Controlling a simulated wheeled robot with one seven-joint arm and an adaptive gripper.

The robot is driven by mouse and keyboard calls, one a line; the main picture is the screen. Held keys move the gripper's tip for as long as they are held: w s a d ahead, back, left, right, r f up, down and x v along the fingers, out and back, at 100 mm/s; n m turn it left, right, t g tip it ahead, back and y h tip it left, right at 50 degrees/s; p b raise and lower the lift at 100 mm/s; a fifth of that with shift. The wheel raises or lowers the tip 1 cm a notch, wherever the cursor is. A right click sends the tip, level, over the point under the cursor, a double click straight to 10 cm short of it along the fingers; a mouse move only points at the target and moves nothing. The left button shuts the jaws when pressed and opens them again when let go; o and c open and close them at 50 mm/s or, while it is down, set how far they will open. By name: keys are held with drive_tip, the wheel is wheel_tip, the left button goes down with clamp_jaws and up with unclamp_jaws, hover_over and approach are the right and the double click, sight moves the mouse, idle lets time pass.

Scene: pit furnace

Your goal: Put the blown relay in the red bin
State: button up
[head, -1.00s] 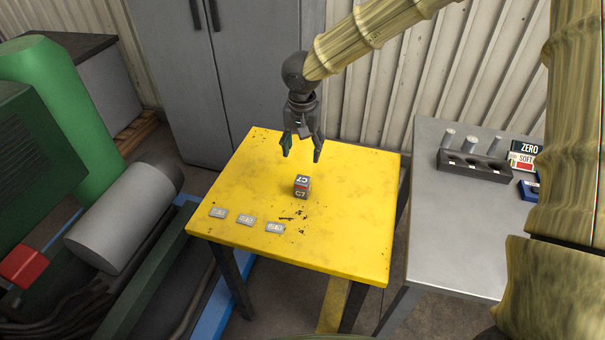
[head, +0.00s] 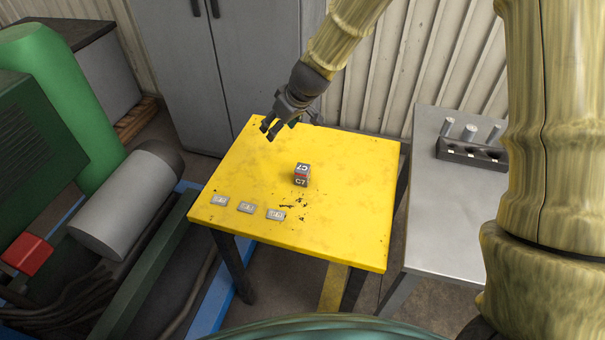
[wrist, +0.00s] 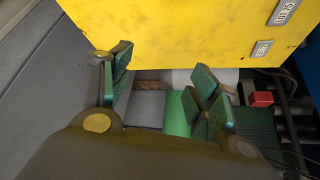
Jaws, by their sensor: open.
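A small grey and red block marked C7 (head: 301,175) sits upright near the middle of the yellow table (head: 345,215). It is the only relay-like thing I see; I cannot tell from its look whether it is blown. My gripper (head: 269,131) is open and empty above the table's far left part, apart from the block. In the wrist view, its green-padded fingers (wrist: 162,62) are spread with nothing between them, and the block is out of frame. A red box-like thing (head: 27,255) is on the green machine at the far left; I cannot tell whether it is the red bin.
Three small grey label plates (head: 246,207) lie along the table's front left, with dark marks beside them. A grey bench (head: 440,225) on the right bears a dark holder (head: 470,154) with several cylinders. Grey cabinets (head: 215,70) stand behind. The table's right side is clear.

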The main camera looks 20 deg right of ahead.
sight(304, 168)
drive_tip(key=s+d+n+g, duration=0.1)
drive_tip(key=s, duration=0.1)
drive_tip(key=s+d+f+n+g+h, duration=0.1)
drive_tip(key=s+d+n, duration=0.1)
drive_tip(key=s, duration=0.1)
drive_tip(key=s+d+f+n+g, duration=0.1)
drive_tip(key=s+n+g, duration=0.1)
drive_tip(key=s, duration=0.1)
drive_tip(key=shift+d+h, duration=0.3)
drive_tip(key=shift+d, duration=0.1)
drive_tip(key=shift+s+d+f, duration=0.2)
drive_tip(key=shift+s+d, duration=0.15)
drive_tip(key=shift+w+a+f+p, duration=0.15)
drive_tip(key=shift+f+p, duration=0.2)
drive_tip(key=shift+f, duration=1)
drive_tip(key=shift+w+a+f+p, duration=0.15)
drive_tip(key=shift+f+p, duration=0.2)
drive_tip(key=shift+f, duration=0.95)
drive_tip(key=shift+s+a+f+p, duration=0.1)
drive_tip(key=shift+f+p, duration=0.2)
drive_tip(key=shift+f, duration=0.2)
drive_tip(key=shift+s+a+f+p, duration=0.1)
drive_tip(key=shift+f+p, duration=0.15)
drive_tip(key=shift+f, duration=0.2)
drive_tip(key=shift+w+a+f+p, duration=0.1)
drive_tip(key=shift+f+p, duration=0.15)
drive_tip(key=shift+f, duration=0.6)
drive_tip(key=shift+w+a+f+p, duration=0.1)
drive_tip(key=shift+f+p, duration=0.1)
drive_tip(key=shift+f, duration=0.6)
